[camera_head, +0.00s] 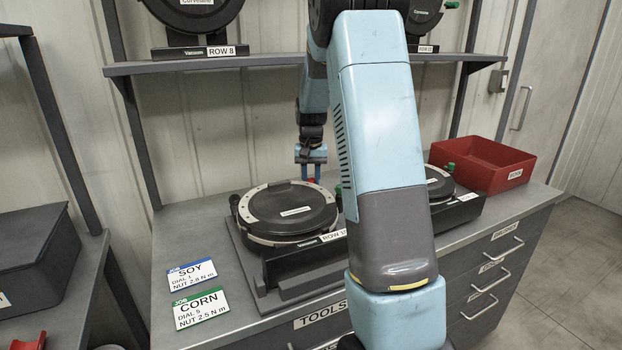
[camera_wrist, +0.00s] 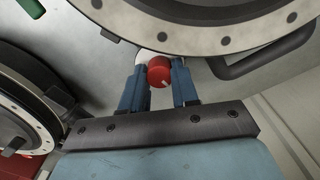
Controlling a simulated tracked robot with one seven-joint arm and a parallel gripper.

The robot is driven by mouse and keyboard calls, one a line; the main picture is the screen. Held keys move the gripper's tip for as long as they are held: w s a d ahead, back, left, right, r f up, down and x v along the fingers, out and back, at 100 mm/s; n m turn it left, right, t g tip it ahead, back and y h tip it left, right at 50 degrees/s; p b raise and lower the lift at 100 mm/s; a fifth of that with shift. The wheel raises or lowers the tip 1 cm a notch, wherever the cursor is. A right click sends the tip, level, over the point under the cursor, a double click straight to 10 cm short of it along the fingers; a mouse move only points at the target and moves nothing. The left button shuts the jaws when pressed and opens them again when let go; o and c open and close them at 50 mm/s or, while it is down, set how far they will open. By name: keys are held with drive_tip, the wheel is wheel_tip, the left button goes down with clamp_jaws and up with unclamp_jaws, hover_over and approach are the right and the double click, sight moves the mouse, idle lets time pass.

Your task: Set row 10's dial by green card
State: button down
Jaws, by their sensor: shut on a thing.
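The green-edged card (camera_head: 201,308) lies on the bench at front left and reads CORN, DIAL 5, NUT 2.5 N m. The round black seed meter (camera_head: 290,212) with a pale drilled ring stands on a grey stand; its label reads "ROW 1" before my arm hides the rest. My gripper (camera_head: 311,172) is at the meter's far side. The dial's numbers cannot be read.
A blue-edged SOY card (camera_head: 191,272) lies just behind the green one. A second meter (camera_head: 439,186) stands to the right, partly behind my arm, with a red bin (camera_head: 483,165) beyond it. A shelf (camera_head: 205,63) with more meters, one marked ROW 8, is above.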

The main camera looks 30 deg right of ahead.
sight(310, 179)
drive_tip(key=shift+a+m, duration=0.1)
drive_tip(key=shift+m, duration=0.2)
drive_tip(key=m, duration=0.9)
drive_tip(key=shift+m, duration=0.5)
drive_tip(key=c, duration=0.8)
unclamp_jaws()
drive_tip(key=shift+c, duration=0.2)
drive_tip(key=shift+r, duration=0.1)
drive_tip(key=shift+r, duration=3.6)
